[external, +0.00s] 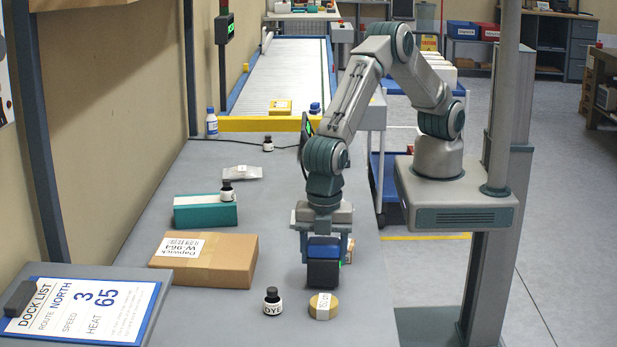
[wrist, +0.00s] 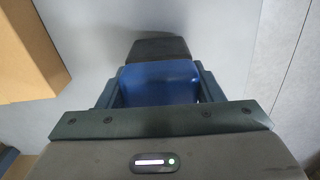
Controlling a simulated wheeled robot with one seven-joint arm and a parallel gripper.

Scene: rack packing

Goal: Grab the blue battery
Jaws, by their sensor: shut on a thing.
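The blue battery (external: 323,248) has a blue upper part and a black lower part. My gripper (external: 322,246) points straight down and is shut on the blue part, with a finger on either side. In the wrist view the battery (wrist: 160,82) sits between the fingers of my gripper (wrist: 157,88), with its black part beyond them. The battery is upright at the right side of the grey table (external: 200,318). I cannot tell whether its bottom touches the table.
A cardboard box (external: 228,262) lies left of the battery. Another tan item, partly hidden, is just behind my gripper.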

